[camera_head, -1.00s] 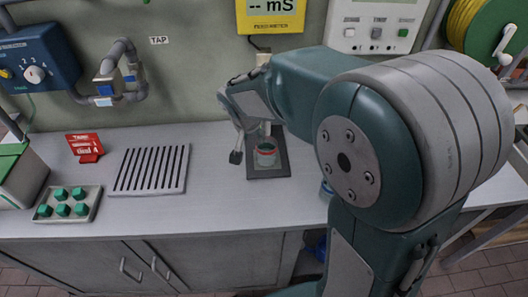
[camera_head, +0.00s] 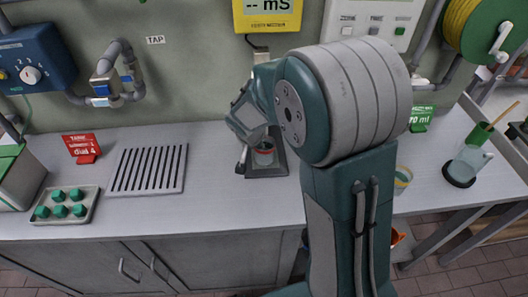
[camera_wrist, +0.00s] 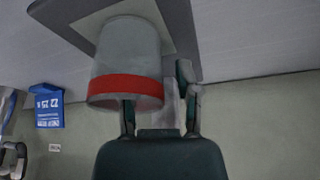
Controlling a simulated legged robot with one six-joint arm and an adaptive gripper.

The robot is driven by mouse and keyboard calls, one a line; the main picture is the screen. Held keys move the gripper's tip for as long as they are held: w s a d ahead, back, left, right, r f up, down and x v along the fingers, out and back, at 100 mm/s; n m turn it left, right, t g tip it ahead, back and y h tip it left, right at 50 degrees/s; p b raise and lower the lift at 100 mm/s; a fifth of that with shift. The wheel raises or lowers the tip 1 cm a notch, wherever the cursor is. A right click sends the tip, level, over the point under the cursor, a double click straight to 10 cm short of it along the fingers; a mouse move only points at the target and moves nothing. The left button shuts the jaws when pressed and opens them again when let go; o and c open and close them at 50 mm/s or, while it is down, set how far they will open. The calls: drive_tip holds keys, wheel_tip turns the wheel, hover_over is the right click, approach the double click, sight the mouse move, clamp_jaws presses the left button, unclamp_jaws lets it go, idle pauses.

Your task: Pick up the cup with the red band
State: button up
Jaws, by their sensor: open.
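The cup with the red band (camera_head: 264,157) stands upright on a dark plate (camera_head: 281,166) on the bench. In the wrist view the cup (camera_wrist: 126,50) shows large, its red band (camera_wrist: 126,87) toward my gripper. My gripper (camera_wrist: 158,95) is open; its right finger is beside the cup and its left finger is partly hidden behind the cup. The cup sits left of the middle of the jaws. In the head view my gripper (camera_head: 250,150) is close at the cup's left side; contact cannot be told.
A slotted plate (camera_head: 148,169), a tray of green knobs (camera_head: 90,217) and a red card (camera_head: 81,147) lie to the left. Another banded cup (camera_head: 402,179) is partly behind my arm. The bench front left of the dark plate is clear.

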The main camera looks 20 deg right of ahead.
clamp_jaws()
